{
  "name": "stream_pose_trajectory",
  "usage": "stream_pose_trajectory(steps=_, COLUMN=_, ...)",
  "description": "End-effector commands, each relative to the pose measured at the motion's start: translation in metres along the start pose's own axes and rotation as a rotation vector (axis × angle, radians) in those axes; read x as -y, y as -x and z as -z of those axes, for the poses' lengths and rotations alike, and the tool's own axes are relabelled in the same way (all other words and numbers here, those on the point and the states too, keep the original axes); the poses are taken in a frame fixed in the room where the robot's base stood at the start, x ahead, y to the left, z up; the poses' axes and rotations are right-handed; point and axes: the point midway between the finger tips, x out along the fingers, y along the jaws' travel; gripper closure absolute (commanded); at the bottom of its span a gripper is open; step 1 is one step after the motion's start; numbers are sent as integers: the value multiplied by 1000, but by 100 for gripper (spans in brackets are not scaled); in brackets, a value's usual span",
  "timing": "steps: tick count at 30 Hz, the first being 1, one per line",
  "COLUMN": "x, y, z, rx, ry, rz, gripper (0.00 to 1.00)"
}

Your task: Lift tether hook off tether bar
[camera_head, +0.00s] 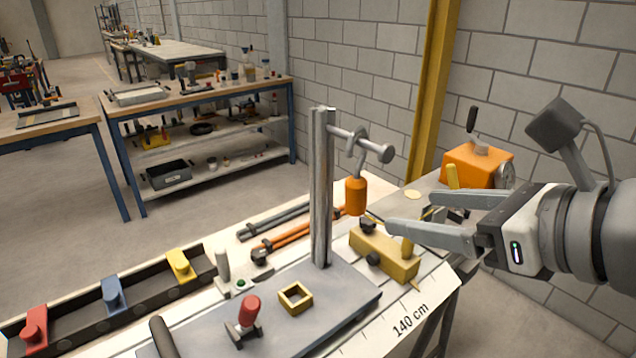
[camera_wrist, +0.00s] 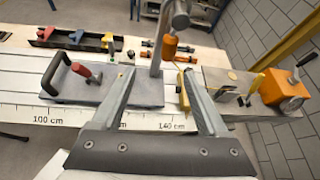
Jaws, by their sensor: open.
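The tether hook (camera_head: 355,140) is a grey metal hook hanging over the tether bar (camera_head: 368,146), with an orange grip (camera_head: 356,196) below it. The bar juts right from the top of an upright metal post (camera_head: 321,190) and ends in a round knob. My gripper (camera_head: 412,218) is open and empty, to the right of and a little below the orange grip. In the wrist view the orange grip (camera_wrist: 170,48) shows beyond the fingertips of my gripper (camera_wrist: 157,80), and the post (camera_wrist: 156,55) stands left of it. A thin line appears to run from the grip's lower end.
A yellow block (camera_head: 384,256) with dark knobs lies below my gripper. An orange box with a crank (camera_head: 478,167) stands behind it. A grey plate (camera_head: 340,290) carries the post, a red-handled clamp (camera_head: 248,312) and a square brass frame (camera_head: 295,298).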

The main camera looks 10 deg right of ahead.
Motion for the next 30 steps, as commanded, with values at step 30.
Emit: stream_pose_trajectory(steps=30, x=6, y=-121, z=-6, rx=54, ry=-157, rz=10, gripper=23)
